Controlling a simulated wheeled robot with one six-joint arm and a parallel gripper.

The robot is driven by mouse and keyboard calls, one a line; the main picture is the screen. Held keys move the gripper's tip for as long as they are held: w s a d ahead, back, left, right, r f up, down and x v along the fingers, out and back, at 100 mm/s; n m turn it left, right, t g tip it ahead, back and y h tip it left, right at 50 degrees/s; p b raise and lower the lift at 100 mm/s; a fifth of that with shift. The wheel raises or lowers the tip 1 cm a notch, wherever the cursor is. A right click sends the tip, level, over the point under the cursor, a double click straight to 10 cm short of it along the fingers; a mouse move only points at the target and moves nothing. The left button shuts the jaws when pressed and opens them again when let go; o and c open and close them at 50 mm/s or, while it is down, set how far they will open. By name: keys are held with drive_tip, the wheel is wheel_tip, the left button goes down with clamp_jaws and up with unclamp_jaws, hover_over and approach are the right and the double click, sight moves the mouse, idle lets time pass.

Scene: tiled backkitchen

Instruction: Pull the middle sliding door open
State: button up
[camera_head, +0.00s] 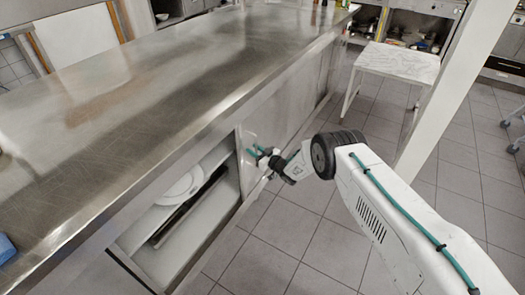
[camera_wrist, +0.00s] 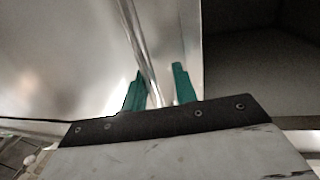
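The metal counter has a sliding door panel (camera_head: 277,112) on its front, right of an open compartment. In the wrist view the shiny door (camera_wrist: 60,60) fills the left side, with a bright upright strip (camera_wrist: 143,45) along its edge. My gripper (camera_head: 258,152) is at the front of the counter, by the door's edge near the compartment. In the wrist view the two green fingers of my gripper (camera_wrist: 159,86) stand apart, with the strip running down between them. A gap shows beside the right finger. Contact with the strip cannot be told.
The open compartment (camera_head: 205,215) holds white plates (camera_head: 182,187) and a dark flat item. A small table (camera_head: 398,62) and a white post (camera_head: 455,85) stand to the right. Tiled floor (camera_head: 285,225) is clear in front of the counter.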

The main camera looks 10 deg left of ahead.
drive_tip(key=shift+w+d, duration=0.15)
drive_tip(key=shift+d, duration=0.05)
drive_tip(key=v, duration=0.7)
drive_tip(key=shift+s+d, duration=0.25)
drive_tip(key=shift+s, duration=0.05)
drive_tip(key=shift+f, duration=0.1)
